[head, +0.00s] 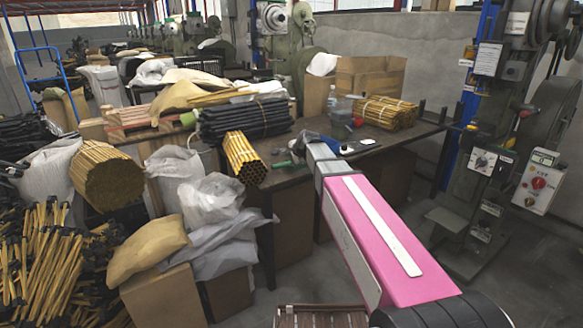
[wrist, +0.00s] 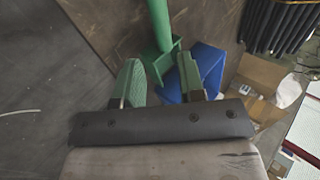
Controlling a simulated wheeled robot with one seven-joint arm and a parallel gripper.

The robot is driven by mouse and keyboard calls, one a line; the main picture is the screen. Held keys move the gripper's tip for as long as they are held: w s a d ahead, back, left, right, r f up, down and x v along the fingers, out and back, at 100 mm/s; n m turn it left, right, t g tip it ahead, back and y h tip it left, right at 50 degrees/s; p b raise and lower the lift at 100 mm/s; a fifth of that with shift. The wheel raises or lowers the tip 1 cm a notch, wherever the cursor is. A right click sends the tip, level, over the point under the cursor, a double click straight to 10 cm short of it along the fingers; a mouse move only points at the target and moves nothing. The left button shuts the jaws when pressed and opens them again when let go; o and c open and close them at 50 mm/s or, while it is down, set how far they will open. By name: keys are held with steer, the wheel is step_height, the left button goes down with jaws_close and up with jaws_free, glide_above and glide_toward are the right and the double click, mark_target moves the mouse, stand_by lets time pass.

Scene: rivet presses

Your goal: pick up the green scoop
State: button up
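The green scoop (wrist: 162,58) lies on the dark tabletop in the wrist view. Its round handle points up the picture, and its boxy body is partly hidden beside my right finger. My gripper (wrist: 157,76) is open, its two green-padded fingers apart, with the scoop's body just beyond and between the tips. I cannot tell whether they touch. In the head view my gripper (head: 303,146) is low over the table, and a small green piece, likely the scoop (head: 284,164), shows at its left.
A blue object (wrist: 209,66) lies right beside the scoop. The table (head: 375,153) also holds black rod bundles (head: 245,120), a yellow rod bundle (head: 243,158) and a clear bottle (head: 341,117). An open cardboard box (wrist: 258,75) is at right in the wrist view.

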mark_target(287, 164)
steer(key=shift+x, duration=3.55)
steer(key=shift+d+r, duration=0.1)
steer(key=shift+r, duration=0.05)
jaws_close()
